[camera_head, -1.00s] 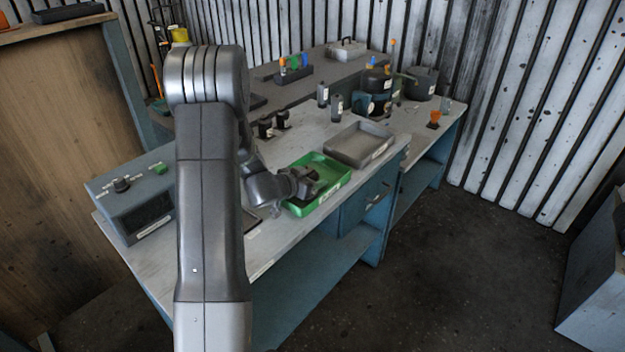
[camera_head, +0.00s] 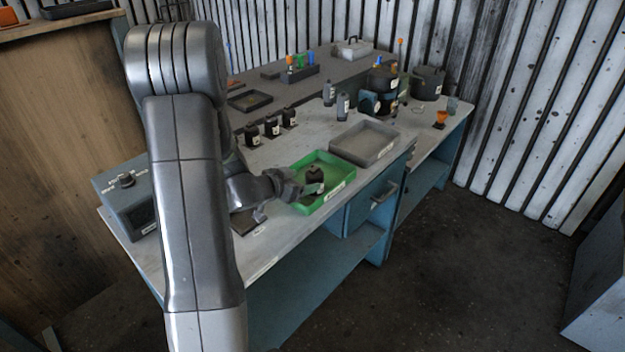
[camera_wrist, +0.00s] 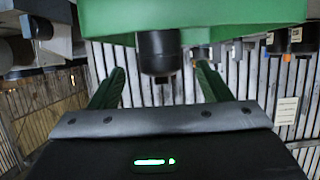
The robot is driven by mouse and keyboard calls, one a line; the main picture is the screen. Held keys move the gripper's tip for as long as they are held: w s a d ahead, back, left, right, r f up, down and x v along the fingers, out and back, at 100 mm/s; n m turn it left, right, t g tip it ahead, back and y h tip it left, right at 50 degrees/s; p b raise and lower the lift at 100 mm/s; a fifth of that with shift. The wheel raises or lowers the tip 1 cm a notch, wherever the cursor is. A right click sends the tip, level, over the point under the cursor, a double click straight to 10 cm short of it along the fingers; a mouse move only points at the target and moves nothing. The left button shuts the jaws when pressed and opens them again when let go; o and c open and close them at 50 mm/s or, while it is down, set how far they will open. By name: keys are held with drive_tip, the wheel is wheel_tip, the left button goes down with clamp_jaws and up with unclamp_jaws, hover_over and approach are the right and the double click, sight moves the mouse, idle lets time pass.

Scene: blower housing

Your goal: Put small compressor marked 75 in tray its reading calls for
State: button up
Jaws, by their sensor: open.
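A small black compressor (camera_head: 315,182) with a pale label stands upright in the green tray (camera_head: 337,186); its marking is too small to read. My gripper (camera_head: 294,188) is at the tray's left side, just left of the compressor. In the wrist view, the open fingers (camera_wrist: 160,80) are spread with a gap on both sides of the dark compressor (camera_wrist: 158,50), which shows upside down by the tray wall (camera_wrist: 205,12). A grey tray (camera_head: 362,157) lies behind the green one and looks empty. A blue-grey box with a knob (camera_head: 112,192) is partly hidden by my arm.
Three small black units (camera_head: 272,127) with pale labels stand in a row on the bench. Two grey bottles (camera_head: 342,105) stand behind the grey tray. Larger black machines (camera_head: 428,82) are at the back right.

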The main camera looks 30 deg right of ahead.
drive_tip(key=shift+v, duration=2.1)
